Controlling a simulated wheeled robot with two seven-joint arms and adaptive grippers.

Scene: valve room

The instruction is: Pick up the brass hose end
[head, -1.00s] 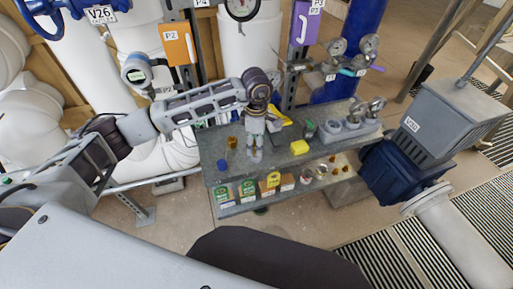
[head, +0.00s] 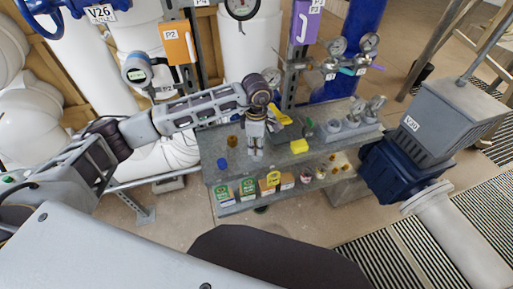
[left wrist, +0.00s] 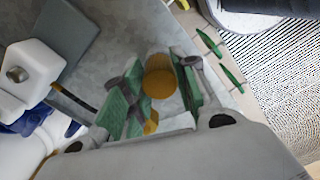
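In the left wrist view a ribbed, brass-coloured round piece (left wrist: 160,76), which looks like the brass hose end, shows between the green-padded fingers of my left gripper (left wrist: 158,90). In the head view my left gripper (head: 255,154) points down over the grey bench (head: 285,160). A brass-brown piece (head: 233,141) stands to its left. My right gripper is not in view.
A blue cap (head: 222,163) lies left of the gripper and a yellow block (head: 299,146) lies to its right. Gauges in grey holders (head: 352,124) stand at the bench's right end. The lower shelf holds green-labelled boxes (head: 248,188) and small brass pieces (head: 345,167).

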